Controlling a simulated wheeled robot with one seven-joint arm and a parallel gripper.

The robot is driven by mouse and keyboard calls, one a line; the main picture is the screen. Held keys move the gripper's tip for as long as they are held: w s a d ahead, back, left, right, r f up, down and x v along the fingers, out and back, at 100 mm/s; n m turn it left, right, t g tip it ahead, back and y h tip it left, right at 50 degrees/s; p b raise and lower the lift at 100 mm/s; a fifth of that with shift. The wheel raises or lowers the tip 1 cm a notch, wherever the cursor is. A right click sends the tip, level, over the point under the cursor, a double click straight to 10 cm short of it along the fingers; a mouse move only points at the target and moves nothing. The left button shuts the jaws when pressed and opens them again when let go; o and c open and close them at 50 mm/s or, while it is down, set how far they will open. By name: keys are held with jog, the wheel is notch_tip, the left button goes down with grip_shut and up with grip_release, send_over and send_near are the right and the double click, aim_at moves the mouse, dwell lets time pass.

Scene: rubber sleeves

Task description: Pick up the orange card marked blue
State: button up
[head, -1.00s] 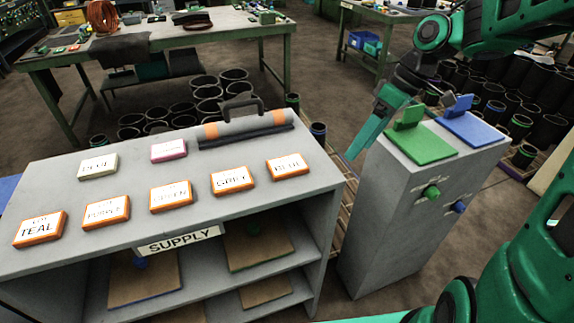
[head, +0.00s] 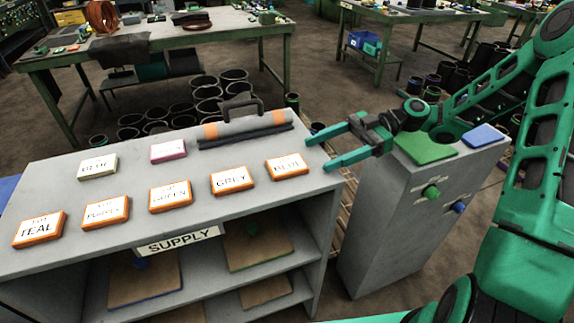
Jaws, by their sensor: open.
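The orange card marked blue (head: 287,167) lies flat at the right end of a row of orange cards on the grey supply bench. Its label reads BLUE, a little blurred. My gripper (head: 328,153) is open and empty, its two green fingers pointing left. It is just right of the card, near the bench's right edge, and apart from the card.
Orange cards marked grey (head: 232,180), green (head: 170,195), purple (head: 106,212) and teal (head: 40,229) continue the row leftward. A white card (head: 97,166) and a pink-edged card (head: 168,151) lie behind. A handled roller (head: 240,125) lies at the back. A grey pedestal (head: 400,230) stands right.

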aim_at(295, 161)
jog(key=shift+s+f, duration=0.1)
jog(key=shift+f, duration=0.05)
jog(key=x, duration=0.5)
jog(key=r+x, duration=0.1)
jog(key=x, duration=0.1)
jog(key=shift+s+a, duration=0.1)
jog(key=shift+a, duration=0.15)
jog(key=c, duration=1.1)
